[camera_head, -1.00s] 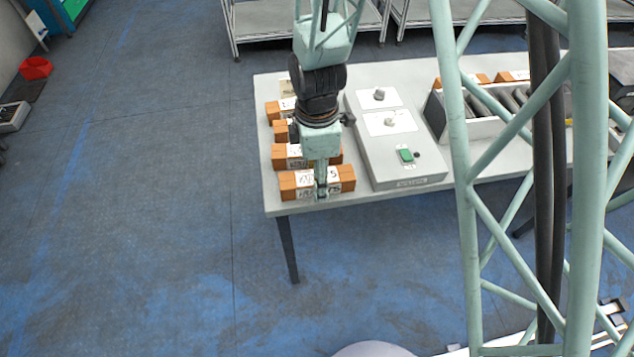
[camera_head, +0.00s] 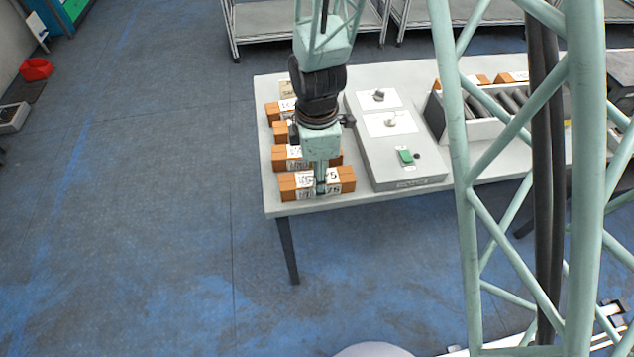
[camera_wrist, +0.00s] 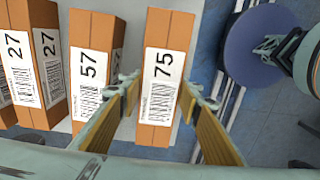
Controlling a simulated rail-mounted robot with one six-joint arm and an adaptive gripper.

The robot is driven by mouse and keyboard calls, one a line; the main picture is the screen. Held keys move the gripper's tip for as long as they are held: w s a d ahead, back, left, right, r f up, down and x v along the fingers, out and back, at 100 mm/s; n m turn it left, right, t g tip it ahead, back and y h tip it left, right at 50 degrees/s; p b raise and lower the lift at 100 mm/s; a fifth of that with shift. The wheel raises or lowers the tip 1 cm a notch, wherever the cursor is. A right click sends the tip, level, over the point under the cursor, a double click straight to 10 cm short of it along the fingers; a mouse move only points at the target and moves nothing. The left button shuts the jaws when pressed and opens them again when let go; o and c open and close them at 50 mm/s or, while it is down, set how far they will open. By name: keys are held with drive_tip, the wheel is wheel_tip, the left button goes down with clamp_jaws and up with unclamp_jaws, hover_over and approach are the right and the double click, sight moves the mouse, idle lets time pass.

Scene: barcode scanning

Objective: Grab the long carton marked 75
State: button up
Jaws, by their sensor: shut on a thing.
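The long carton marked 75 (camera_wrist: 163,75) is orange-brown with a white barcode label around its middle. In the head view this carton (camera_head: 346,181) lies nearest the table's front left corner. My gripper (camera_wrist: 160,98) has its two fingers on either side of the carton, around the label, and is shut on it. In the head view my gripper (camera_head: 320,188) points down at the carton's middle and hides part of its label. The carton appears to rest at table height; I cannot tell whether it touches the table.
A grey panel box with a green button (camera_head: 405,156) stands to the right on the table (camera_head: 420,197). A roller conveyor (camera_head: 490,112) is farther right.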

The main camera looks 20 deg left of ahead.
drive_tip(key=shift+r, duration=0.15)
drive_tip(key=shift+r+p, duration=0.5)
drive_tip(key=shift+r, duration=1.25)
drive_tip(key=shift+s+d+f, duration=0.1)
drive_tip(key=shift+s+d, duration=0.2)
drive_tip(key=shift+s, duration=0.05)
drive_tip(key=s+d+r+b, duration=0.1)
drive_tip(key=s+d, duration=0.8)
drive_tip(key=s, duration=0.2)
drive_tip(key=shift+s+r, duration=0.2)
drive_tip(key=shift+s, duration=0.2)
drive_tip(key=shift+s+r, duration=0.1)
